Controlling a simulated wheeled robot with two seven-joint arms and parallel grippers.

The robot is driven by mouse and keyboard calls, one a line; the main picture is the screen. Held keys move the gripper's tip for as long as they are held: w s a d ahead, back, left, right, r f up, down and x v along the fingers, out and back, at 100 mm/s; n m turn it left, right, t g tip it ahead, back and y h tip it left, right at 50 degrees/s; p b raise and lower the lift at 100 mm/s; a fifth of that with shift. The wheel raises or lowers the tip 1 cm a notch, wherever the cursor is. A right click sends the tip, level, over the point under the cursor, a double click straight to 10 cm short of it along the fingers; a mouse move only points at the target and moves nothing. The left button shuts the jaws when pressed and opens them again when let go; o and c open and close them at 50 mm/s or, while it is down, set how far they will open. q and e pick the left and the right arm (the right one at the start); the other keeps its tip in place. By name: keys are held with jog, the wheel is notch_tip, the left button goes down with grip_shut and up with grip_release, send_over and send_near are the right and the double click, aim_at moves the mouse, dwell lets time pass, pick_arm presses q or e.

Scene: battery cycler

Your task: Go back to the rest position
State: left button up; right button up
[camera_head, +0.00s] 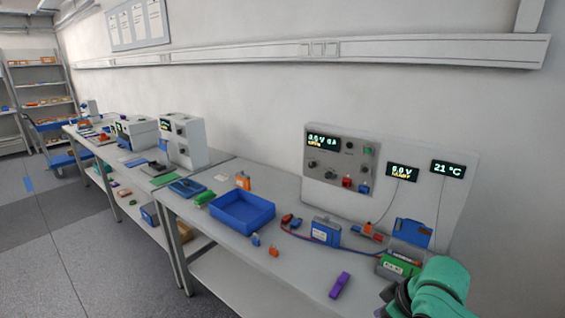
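The near grey workbench (205,222) stands along the wall. On it are a blue open tray (243,212), which looks empty, and a blue and white battery-like box (326,231) with wires. A green box (398,265) sits at the right end, partly behind the teal shape.
A grey cycler panel (338,160) with lit displays stands behind the bench. A purple object (339,285) lies near the front edge. Small orange and blue pieces lie by the tray. A second bench with instruments (183,142) continues left. The floor (70,260) at left is clear.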

pick_arm(q)
jog(key=w, duration=0.6)
pick_arm(e)
jog(key=a+f, duration=0.4)
jog(key=s+d+f+m+h, duration=0.1)
jog(key=s+d+f+m, duration=0.2)
jog(key=s, duration=0.3)
jog(key=s+d+f+m+h, duration=0.2)
jog(key=s+d+f+m, duration=0.1)
jog(key=s, duration=0.4)
notch_tip(320, 180, down, 25)
jog(key=s+g+b, duration=0.2)
jog(key=b, duration=0.1)
pick_arm(q)
jog(key=f, duration=0.1)
jog(key=s+f+b, duration=0.1)
jog(key=f, duration=0.1)
jog(key=s+f+b, duration=0.1)
jog(key=f, duration=0.1)
jog(key=shift+s, duration=0.15)
pick_arm(e)
jog(key=s+d+f, duration=0.3)
jog(key=s+f, duration=1.4)
jog(key=shift+f+n+g, duration=0.2)
jog(key=shift+n+g, duration=0.1)
jog(key=shift+g, duration=0.1)
